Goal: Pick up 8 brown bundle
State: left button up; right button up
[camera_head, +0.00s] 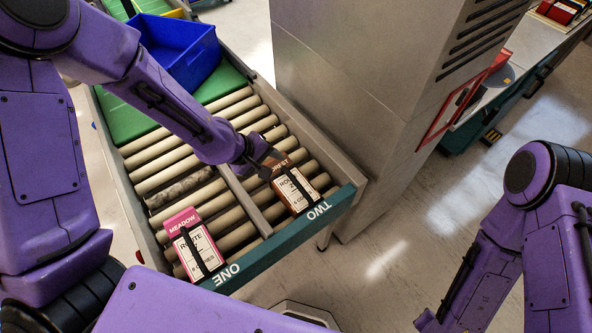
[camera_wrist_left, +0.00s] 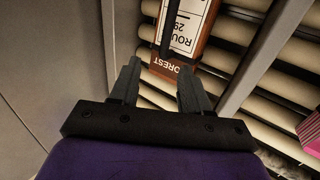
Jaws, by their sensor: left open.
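A brown bundle (camera_head: 297,186) marked FOREST, with a white route label and a black strap, lies on the rollers of lane TWO near the conveyor's front end. My left gripper (camera_head: 262,152) is at its far end in the head view. In the left wrist view the same brown bundle (camera_wrist_left: 185,35) appears ahead of my left gripper (camera_wrist_left: 158,65), whose two fingers are apart with nothing held. The bundle sits toward the right finger, which overlaps its edge in the picture; contact cannot be told. My right gripper (camera_head: 430,321) is low at the right, away from the conveyor.
A pink bundle (camera_head: 192,243) marked MEADOW lies on lane ONE. A divider rail (camera_head: 250,204) separates the lanes, and a green-blue end plate (camera_head: 290,238) closes the front. A blue bin (camera_head: 190,52) stands at the back. A tall grey cabinet (camera_head: 360,90) borders the right side.

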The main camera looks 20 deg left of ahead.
aim_at(290, 178)
pick_arm(q)
jog(key=f, duration=0.1)
jog(key=d+f, duration=0.2)
jog(key=shift+s+d+f, duration=0.15)
jog(key=shift+s+f, duration=0.1)
jog(key=x, duration=0.5)
jog(key=shift+w+f, duration=0.1)
jog(key=shift+w, duration=0.15)
jog(key=shift+s, duration=0.3)
grip_shut()
pick_arm(e)
jog(key=shift+s+r, duration=0.1)
jog(key=shift+s, duration=0.7)
